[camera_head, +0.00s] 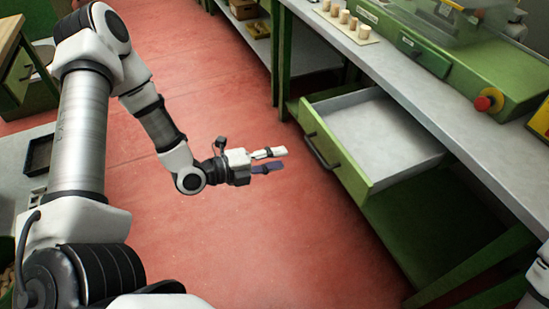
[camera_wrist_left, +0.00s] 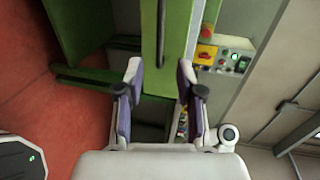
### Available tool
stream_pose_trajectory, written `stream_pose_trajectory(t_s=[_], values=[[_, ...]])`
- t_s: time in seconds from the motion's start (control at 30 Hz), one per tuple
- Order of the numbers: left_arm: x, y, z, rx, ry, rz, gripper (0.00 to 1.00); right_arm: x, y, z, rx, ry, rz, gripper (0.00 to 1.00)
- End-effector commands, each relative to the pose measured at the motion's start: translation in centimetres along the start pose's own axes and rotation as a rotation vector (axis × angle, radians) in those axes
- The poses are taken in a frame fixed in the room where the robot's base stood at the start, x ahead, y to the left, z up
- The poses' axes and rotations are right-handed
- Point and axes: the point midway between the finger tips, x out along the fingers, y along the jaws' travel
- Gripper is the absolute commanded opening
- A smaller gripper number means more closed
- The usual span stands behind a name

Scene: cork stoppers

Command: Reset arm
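My left arm comes in from the left in the head view. Its gripper (camera_head: 275,160) hangs over the red floor, to the left of the open drawer and apart from it. In the left wrist view the two fingers of the left gripper (camera_wrist_left: 160,85) stand apart with nothing between them. The cork stoppers (camera_head: 345,19) stand in a row on a light board at the back of the bench. My right gripper is not in view; a white part at the lower right edge of the head view seems to be my right arm.
A green drawer (camera_head: 375,138) stands pulled out and empty below the grey bench top (camera_head: 415,78). A green machine with a red knob (camera_head: 489,100) sits on the bench. A black tray (camera_head: 39,155) lies on a surface at the left. The red floor (camera_head: 240,80) between is clear.

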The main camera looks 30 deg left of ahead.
Motion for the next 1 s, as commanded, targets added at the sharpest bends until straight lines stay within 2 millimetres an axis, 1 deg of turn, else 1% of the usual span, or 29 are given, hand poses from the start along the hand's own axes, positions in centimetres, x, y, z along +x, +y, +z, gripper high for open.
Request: stream_pose_trajectory(t_s=[0.1,0.53,0.57,0.67,0.77,0.83,0.87,0.9,0.93,0.97,1.0], values=[[-0.2,0.0,-0.1,0.001,0.002,0.0,0.37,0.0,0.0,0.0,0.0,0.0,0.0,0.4],[-0.2,0.0,-0.1,0.0,0.002,0.002,0.37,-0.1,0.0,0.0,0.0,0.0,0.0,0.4],[-0.3,0.1,-0.2,-0.003,0.003,0.008,0.37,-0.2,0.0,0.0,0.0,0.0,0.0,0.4],[0.0,0.8,-2.1,0.008,0.059,0.058,0.37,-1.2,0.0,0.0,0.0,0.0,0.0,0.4],[0.5,2.5,-5.7,0.014,0.143,0.164,0.37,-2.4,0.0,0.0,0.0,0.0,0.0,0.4],[0.5,5.0,-8.3,-0.038,0.17,0.31,0.37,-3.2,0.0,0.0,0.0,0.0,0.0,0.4],[0.1,6.3,-9.4,-0.101,0.164,0.393,0.37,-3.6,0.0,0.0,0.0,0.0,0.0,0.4],[-0.6,8.3,-10.8,-0.216,0.133,0.515,0.37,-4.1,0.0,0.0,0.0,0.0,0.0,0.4],[-1.3,9.7,-11.8,-0.312,0.092,0.605,0.37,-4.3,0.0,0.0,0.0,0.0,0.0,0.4],[-2.1,11.0,-12.4,-0.408,0.04,0.686,0.37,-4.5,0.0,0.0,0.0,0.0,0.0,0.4],[-3.3,12.5,-13.2,-0.535,-0.045,0.782,0.37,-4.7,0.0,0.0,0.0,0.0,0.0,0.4]])
